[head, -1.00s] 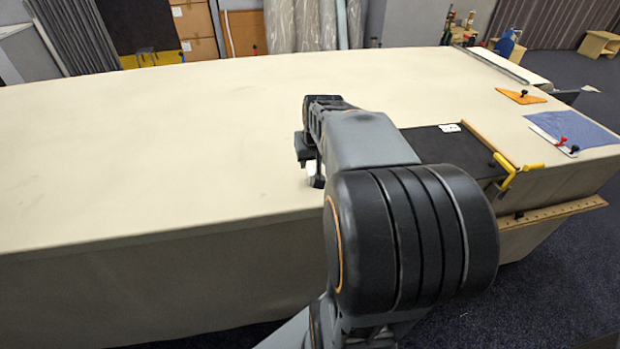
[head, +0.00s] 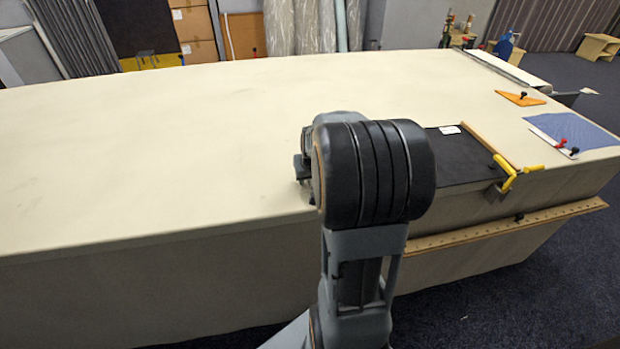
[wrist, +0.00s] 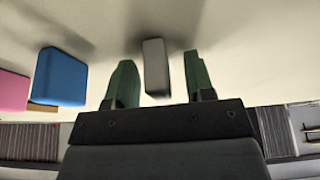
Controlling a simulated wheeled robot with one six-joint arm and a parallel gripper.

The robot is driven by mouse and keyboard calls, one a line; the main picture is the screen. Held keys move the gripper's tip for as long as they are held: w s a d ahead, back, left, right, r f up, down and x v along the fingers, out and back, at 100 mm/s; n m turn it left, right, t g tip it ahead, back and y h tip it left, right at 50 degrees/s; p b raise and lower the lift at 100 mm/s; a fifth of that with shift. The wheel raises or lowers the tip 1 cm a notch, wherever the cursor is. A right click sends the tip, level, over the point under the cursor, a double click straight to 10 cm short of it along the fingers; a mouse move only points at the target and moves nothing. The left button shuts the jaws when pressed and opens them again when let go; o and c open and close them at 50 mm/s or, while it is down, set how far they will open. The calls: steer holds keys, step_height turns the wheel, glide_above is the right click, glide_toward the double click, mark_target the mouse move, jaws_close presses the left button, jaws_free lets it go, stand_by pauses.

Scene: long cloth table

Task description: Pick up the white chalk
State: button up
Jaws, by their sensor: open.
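In the head view my gripper (head: 302,168) is low at the table's near edge, mostly hidden behind my arm. The chalk is hidden there. A blue block (wrist: 60,76) and a pink block (wrist: 12,91) lie to the left in the wrist view.
The cream table (head: 150,150) is clear to the left. A black board (head: 455,157) lies right of my arm, with a yellow clamp (head: 508,178) at its corner. An orange triangle (head: 520,98) and blue cloth (head: 575,130) lie at the right end.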

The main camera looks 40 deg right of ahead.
steer(key=shift+c, duration=0.5)
jaws_close()
steer(key=shift+r, duration=0.45)
step_height(320, 180, up, 2)
steer(key=shift+r, duration=0.15)
steer(key=s+d+r, duration=0.9)
steer(key=s+d, duration=0.1)
steer(key=shift+r, duration=0.4)
